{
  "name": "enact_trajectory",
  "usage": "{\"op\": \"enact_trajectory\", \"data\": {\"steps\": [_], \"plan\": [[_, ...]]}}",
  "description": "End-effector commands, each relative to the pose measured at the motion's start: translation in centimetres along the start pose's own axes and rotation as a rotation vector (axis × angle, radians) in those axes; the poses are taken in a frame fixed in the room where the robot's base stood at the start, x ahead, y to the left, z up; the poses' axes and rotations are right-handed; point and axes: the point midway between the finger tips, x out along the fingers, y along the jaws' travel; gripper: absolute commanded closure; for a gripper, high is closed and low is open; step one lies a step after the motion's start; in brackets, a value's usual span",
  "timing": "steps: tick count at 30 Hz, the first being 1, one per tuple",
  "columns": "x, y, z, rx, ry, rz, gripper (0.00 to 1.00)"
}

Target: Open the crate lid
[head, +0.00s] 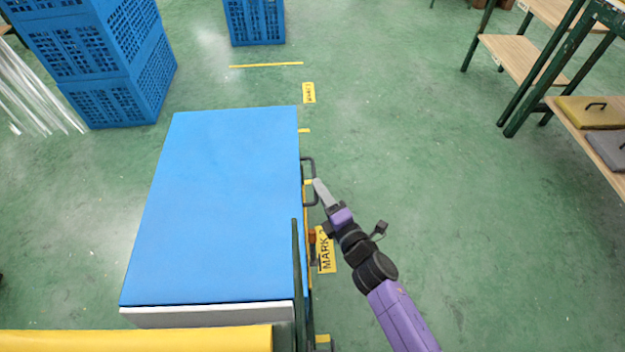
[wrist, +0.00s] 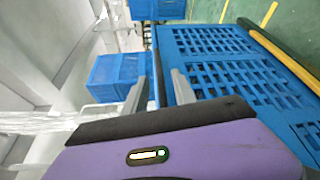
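The crate has a flat, smooth blue lid (head: 225,200), which lies closed over it in the head view. A pale strip shows under its near edge. A dark U-shaped handle (head: 306,160) sticks out from the right side. My gripper (head: 318,183) is at this handle, its tip overlapping the handle's outer bar in the picture. In the wrist view my gripper (wrist: 160,85) has its two grey fingers apart, with a blue lattice wall (wrist: 225,60) close beyond the right finger.
Stacked blue crates (head: 105,60) stand at the back left and another blue crate (head: 254,20) at the back. A yellow bar (head: 135,340) crosses the near left. Green-framed wooden shelves (head: 515,55) stand at the right.

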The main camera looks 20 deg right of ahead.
Motion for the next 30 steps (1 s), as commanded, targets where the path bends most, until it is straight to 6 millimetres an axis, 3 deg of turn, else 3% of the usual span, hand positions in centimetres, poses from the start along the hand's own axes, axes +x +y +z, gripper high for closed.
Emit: {"op": "enact_trajectory", "data": {"steps": [3,9,20,25,30], "plan": [[2.0,0.0,-0.1,0.002,0.0,0.002,0.68],[4.1,0.0,0.0,0.001,0.0,0.001,0.68],[4.7,0.0,0.0,0.002,0.0,0.0,0.68],[4.7,0.0,0.0,0.002,0.0,0.0,0.97],[4.7,0.0,0.0,0.002,0.0,0.0,1.0]]}}
